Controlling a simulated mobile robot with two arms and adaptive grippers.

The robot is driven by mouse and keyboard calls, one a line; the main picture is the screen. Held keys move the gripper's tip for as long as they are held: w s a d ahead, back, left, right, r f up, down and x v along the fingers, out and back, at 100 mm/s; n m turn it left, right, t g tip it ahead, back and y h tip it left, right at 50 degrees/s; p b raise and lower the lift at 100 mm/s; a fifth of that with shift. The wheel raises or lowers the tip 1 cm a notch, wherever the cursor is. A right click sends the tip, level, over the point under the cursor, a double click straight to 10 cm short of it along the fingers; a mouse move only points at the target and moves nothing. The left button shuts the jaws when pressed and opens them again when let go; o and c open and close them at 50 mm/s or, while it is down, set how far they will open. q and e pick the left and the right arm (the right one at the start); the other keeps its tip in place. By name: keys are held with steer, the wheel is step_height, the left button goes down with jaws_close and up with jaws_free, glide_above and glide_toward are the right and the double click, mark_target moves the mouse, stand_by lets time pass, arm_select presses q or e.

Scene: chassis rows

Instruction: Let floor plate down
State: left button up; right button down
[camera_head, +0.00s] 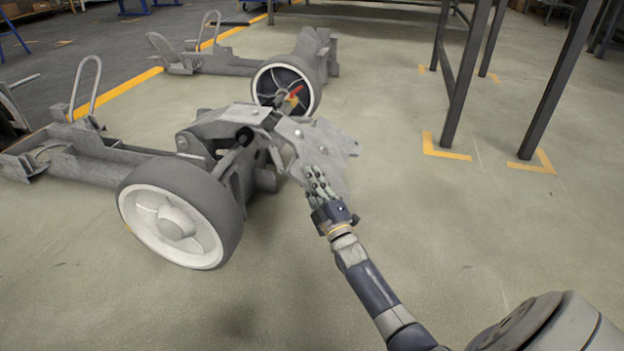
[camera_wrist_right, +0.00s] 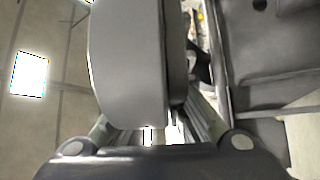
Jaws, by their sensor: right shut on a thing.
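The floor plate (camera_head: 330,150) is a flat, light grey metal sheet at the end of the near chassis (camera_head: 222,128), on the side facing me. It sits raised off the floor and slopes. My right gripper (camera_head: 317,182) is shut on its near edge; the fingers partly cover that edge. In the right wrist view a smooth light grey piece (camera_wrist_right: 128,65) stands between the fingers (camera_wrist_right: 155,130), most likely the plate. The plate's underside and how it joins the chassis are hidden. My left gripper is not in view.
The near chassis has a large wheel (camera_head: 175,225) left of my right arm. A second chassis (camera_head: 225,62) with another wheel (camera_head: 287,86) stands behind. A dark-legged table (camera_head: 465,75) stands at the back right, with yellow floor marks (camera_head: 443,150). The floor right of the plate is clear.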

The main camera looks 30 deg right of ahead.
steer(key=shift+f, duration=0.25)
steer(key=c, duration=1.6)
jaws_free()
steer(key=shift+c, duration=0.2)
steer(key=shift+r, duration=0.1)
